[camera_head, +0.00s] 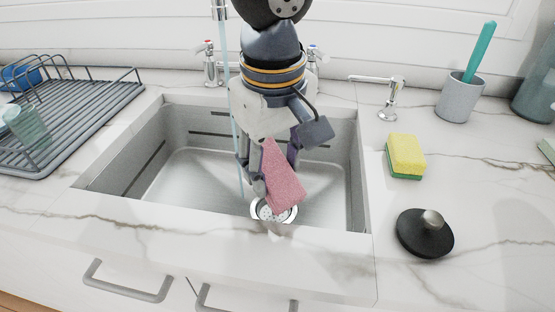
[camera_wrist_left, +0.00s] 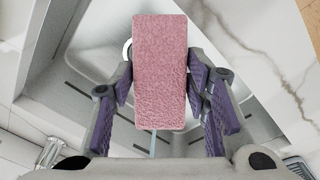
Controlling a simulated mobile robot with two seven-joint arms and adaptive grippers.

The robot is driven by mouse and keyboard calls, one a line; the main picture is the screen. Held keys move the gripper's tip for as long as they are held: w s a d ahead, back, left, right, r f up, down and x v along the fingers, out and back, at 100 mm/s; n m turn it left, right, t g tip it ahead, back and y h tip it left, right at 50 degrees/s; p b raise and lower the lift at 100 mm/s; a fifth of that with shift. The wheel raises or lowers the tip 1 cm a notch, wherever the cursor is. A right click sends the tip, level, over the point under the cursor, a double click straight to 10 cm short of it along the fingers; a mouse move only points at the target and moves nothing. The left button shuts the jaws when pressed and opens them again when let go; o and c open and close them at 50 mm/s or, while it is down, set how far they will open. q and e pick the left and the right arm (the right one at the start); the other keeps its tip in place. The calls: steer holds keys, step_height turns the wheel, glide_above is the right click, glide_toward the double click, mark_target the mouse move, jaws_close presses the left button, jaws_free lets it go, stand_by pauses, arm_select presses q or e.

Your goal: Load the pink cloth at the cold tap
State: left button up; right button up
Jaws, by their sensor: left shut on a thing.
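My left gripper (camera_head: 268,170) is over the sink basin and shut on the pink cloth (camera_head: 284,182). The cloth hangs tilted above the drain, and it fills the middle between the purple-padded fingers in the left wrist view (camera_wrist_left: 160,70). A thin pale-blue water stream (camera_head: 229,75) falls from the spout (camera_head: 220,10), just left of the gripper and cloth. I cannot tell whether water touches the cloth. The blue-marked tap (camera_head: 313,52) is partly hidden behind my wrist. The red-marked tap (camera_head: 208,62) stands to the left. My right gripper is not in view.
The grey sink (camera_head: 345,160) has walls around the gripper. A dish rack (camera_head: 75,105) is at left. At right are a soap dispenser (camera_head: 391,100), a yellow-green sponge (camera_head: 406,155), a black round lidlike object (camera_head: 424,238) and a grey cup (camera_head: 458,102) with a teal-handled brush.

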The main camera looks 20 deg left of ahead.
arm_select(q)
steer(key=w+a+f, duration=0.2)
steer(key=w+a, duration=0.6)
steer(key=a, duration=0.2)
steer(key=shift+w+f, duration=0.3)
steer(key=shift+d, duration=0.1)
steer(key=shift+s+d, duration=1.35)
steer(key=shift+d, duration=0.15)
steer(key=shift+s+d, duration=1.3)
steer(key=shift+d, duration=0.2)
steer(key=shift+s+d+r, duration=0.8)
steer(key=shift+d+r, duration=0.15)
steer(key=shift+r, duration=0.05)
steer(key=shift+s+d+r, duration=0.8)
steer(key=shift+d+r, duration=0.15)
steer(key=shift+r, duration=0.05)
